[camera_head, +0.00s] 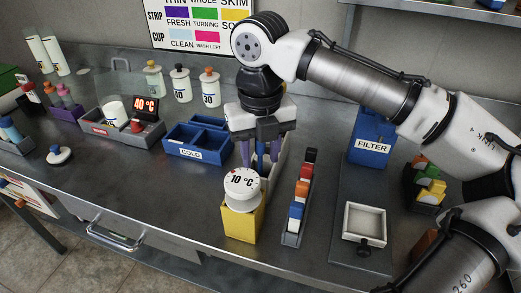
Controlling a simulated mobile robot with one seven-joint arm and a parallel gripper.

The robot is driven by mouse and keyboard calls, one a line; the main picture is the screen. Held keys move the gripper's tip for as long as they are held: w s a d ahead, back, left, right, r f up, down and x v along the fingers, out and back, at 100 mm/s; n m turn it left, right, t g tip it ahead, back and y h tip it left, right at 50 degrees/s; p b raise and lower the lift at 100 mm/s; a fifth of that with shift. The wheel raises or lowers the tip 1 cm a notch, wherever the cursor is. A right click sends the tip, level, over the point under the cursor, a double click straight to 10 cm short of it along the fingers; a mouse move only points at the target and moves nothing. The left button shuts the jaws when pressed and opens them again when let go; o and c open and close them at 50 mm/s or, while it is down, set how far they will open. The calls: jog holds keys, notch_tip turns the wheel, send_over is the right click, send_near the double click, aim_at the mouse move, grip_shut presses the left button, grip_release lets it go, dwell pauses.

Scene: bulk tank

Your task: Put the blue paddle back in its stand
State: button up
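My gripper (261,150) points down over the middle of the bench, behind the white 10 °C dial (242,185) on its yellow block (243,224). Purplish upright strips show between and beside its fingers; I cannot tell whether they are finger parts or paddle handles. A narrow pale grey holder (283,165) stands partly hidden behind the gripper; I cannot tell whether it is the paddle's stand. I cannot make out a blue paddle for certain. Whether the gripper holds anything is hidden.
A blue COLD box (190,154) is left of the gripper. A rack of coloured blocks (297,212) is close on the right, then a white square tray (364,222) and blue FILTER box (371,140). Bare steel bench (150,190) lies at front left.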

jog(key=shift+r, duration=0.1)
notch_tip(320, 180, up, 12)
jog(key=shift+r+p, duration=0.1)
jog(key=shift+p, duration=0.55)
